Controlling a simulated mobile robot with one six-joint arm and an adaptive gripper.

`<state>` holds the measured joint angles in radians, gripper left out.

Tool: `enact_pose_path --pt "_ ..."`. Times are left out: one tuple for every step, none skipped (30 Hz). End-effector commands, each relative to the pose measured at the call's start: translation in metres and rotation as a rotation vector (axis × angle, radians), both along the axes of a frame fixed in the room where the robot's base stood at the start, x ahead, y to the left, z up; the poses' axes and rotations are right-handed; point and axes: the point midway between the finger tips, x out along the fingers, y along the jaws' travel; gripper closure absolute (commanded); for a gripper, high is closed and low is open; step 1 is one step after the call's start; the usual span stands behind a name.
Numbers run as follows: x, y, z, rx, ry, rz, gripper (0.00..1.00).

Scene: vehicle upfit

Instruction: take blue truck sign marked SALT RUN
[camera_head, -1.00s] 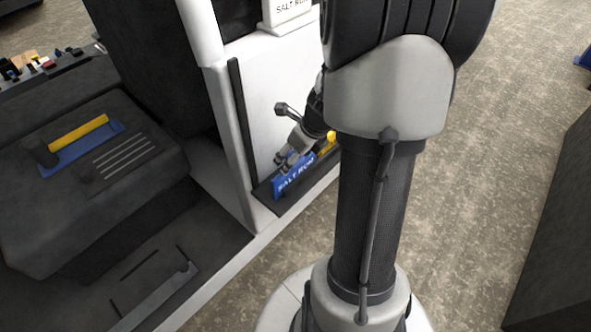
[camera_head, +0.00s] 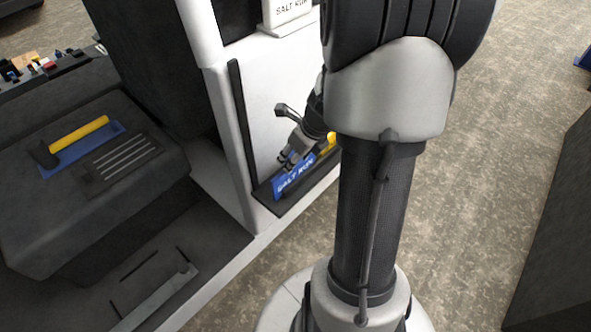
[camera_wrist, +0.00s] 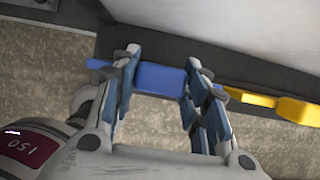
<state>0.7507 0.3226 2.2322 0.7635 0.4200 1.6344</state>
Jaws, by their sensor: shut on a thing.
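The blue sign (camera_head: 292,178) with white SALT RUN lettering stands in the dark tray (camera_head: 268,203) on the white door panel. My gripper (camera_head: 287,161) reaches down onto the sign's top edge. Part of the sign's face is hidden by the gripper in the head view.
A yellow thing (camera_head: 328,146) lies beside the sign in the same tray, and it also shows in the wrist view (camera_wrist: 292,107). A white SALT RUN card (camera_head: 290,10) stands above. A dark seat box with a blue and yellow piece (camera_head: 80,141) is at left. Carpeted floor is open at right.

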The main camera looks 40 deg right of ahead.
Motion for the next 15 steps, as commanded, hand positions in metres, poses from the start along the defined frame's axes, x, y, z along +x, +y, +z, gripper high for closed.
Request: enact_pose_path --pt "-0.0010 0.0010 -0.0015 0.003 0.003 0.001 0.93" --pt "-0.0011 0.0010 -0.0013 0.003 0.003 0.001 0.93" --pt "-0.0011 0.0011 -0.0010 0.003 0.003 0.001 0.93" --pt "-0.0011 0.0011 -0.0006 0.003 0.003 0.001 0.93" --pt "-0.0011 0.0012 -0.0002 0.003 0.003 0.002 0.93" --pt "-0.0011 0.0011 0.0003 0.003 0.003 0.002 0.93" --pt "-0.0011 0.0012 0.0009 0.003 0.003 0.002 0.93" --pt "-0.0011 0.0011 0.0013 0.003 0.003 0.002 0.93" --pt "-0.0010 0.0011 0.0020 0.003 0.003 0.001 0.93" --pt "-0.0009 0.0010 0.0026 0.003 0.003 0.001 0.93" --pt "-0.0009 0.0009 0.0030 0.003 0.003 0.001 0.93" --pt "-0.0008 0.0009 0.0036 0.003 0.002 0.001 0.93" --pt "-0.0007 0.0009 0.0041 0.003 0.002 0.001 0.93" --pt "-0.0007 0.0008 0.0046 0.002 0.002 0.001 0.93" --pt "-0.0006 0.0007 0.0052 0.002 0.002 0.001 0.93"
